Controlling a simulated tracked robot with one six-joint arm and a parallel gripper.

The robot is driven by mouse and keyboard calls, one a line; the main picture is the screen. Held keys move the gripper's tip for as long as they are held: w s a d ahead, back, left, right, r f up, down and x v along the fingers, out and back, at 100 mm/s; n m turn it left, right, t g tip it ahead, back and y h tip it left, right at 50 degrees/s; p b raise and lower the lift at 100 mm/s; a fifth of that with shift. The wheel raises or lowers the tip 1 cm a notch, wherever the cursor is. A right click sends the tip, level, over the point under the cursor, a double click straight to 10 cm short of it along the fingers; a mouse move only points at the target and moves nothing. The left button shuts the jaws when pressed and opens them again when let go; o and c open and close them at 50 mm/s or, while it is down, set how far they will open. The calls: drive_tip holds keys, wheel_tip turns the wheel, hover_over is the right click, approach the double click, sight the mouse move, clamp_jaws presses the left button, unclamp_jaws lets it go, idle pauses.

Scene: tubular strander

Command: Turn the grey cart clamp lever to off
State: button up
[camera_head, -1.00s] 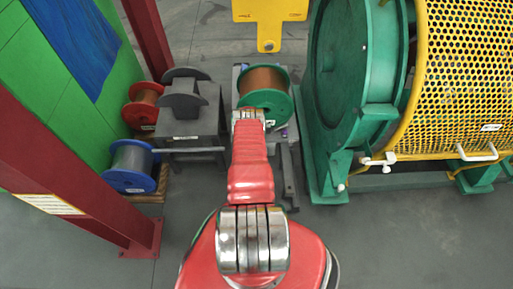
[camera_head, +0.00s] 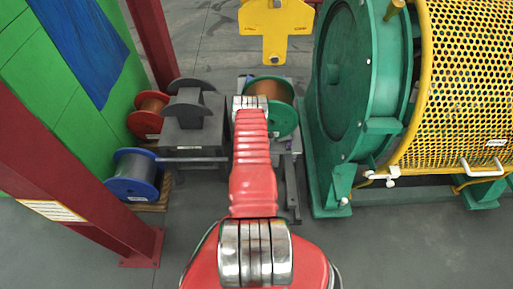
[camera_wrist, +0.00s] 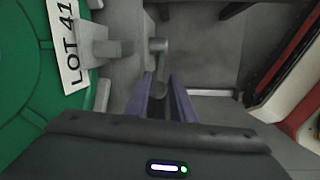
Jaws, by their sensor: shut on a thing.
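The grey clamp lever (camera_wrist: 161,74) shows in the wrist view, with its round pivot (camera_wrist: 157,45) above it. My gripper (camera_wrist: 160,84) is shut on the lever, one finger on each side of its lower end. In the head view my arm hides the gripper and lever. The grey cart (camera_head: 290,167) stands there under a green-flanged spool with copper wire (camera_head: 271,88). In the wrist view a green flange with a white lot label (camera_wrist: 68,42) is at left.
A grey stand (camera_head: 190,137) is left of the cart, with a red spool (camera_head: 152,106) and a blue spool (camera_head: 134,175) beside it. The green and yellow strander (camera_head: 363,95) is close on the right. A dark red post (camera_head: 70,165) is at left.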

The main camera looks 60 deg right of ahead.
drive_tip(key=shift+w+a+r, duration=0.1)
drive_tip(key=shift+a+r, duration=0.1)
drive_tip(key=shift+r, duration=1)
drive_tip(key=shift+w+a+r, duration=0.15)
drive_tip(key=shift+a+r, duration=0.05)
drive_tip(key=shift+r, duration=0.95)
drive_tip(key=shift+w+a+r, duration=0.1)
drive_tip(key=shift+a+r, duration=0.1)
drive_tip(key=shift+r, duration=1)
